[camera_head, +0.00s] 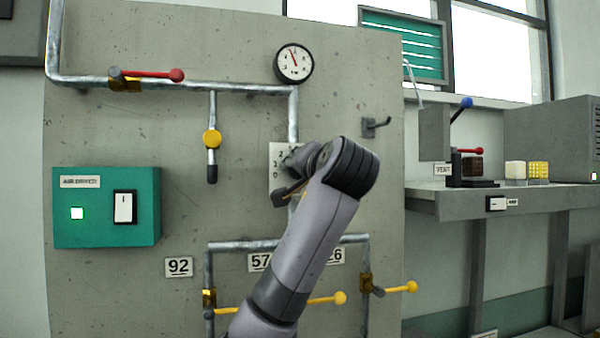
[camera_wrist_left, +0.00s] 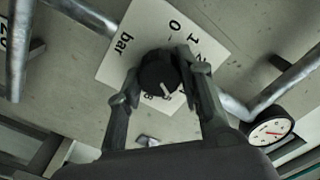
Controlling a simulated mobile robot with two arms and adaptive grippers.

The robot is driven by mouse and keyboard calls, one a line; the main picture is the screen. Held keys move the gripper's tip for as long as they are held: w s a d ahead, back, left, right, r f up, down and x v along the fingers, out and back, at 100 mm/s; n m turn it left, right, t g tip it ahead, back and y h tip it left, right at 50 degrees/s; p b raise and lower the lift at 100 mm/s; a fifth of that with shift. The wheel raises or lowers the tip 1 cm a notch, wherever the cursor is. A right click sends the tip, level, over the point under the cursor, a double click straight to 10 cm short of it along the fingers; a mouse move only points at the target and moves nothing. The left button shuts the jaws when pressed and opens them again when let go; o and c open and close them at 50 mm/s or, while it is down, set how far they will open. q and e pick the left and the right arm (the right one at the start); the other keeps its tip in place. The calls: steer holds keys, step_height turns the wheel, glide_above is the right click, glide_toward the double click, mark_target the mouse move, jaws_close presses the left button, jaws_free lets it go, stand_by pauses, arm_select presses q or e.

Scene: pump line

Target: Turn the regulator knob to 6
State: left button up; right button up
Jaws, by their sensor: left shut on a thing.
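The regulator knob (camera_wrist_left: 160,73) is black and round, with a white pointer line, in the left wrist view. My left gripper (camera_wrist_left: 157,70) is shut on the knob, one finger on each side. In the head view the left gripper (camera_head: 287,178) is at the plate (camera_head: 276,153), and my wrist hides the knob. The pressure gauge (camera_head: 294,63) above has a red needle pointing up and slightly left. My right gripper is not in view.
A pipe with a red-handled valve (camera_head: 150,74) runs above left, and a yellow valve (camera_head: 212,139) hangs below it. A green box (camera_head: 107,207) is at left. Yellow-handled valves (camera_head: 398,288) are below. A hook (camera_head: 376,126) and a shelf (camera_head: 500,200) are at right.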

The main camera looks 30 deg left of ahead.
arm_select(q)
steer(key=shift+w+d+f+m+b, duration=0.1)
steer(key=shift+m+b, duration=0.05)
steer(key=shift+m, duration=2.15)
steer(key=shift+f+m+b, duration=0.1)
steer(key=shift+m+b, duration=0.05)
steer(key=shift+m, duration=2.15)
steer(key=o, duration=1.1)
steer(key=shift+d, duration=0.1)
steer(key=shift+o, duration=0.3)
steer(key=shift+r, duration=0.1)
steer(key=v, duration=1.2)
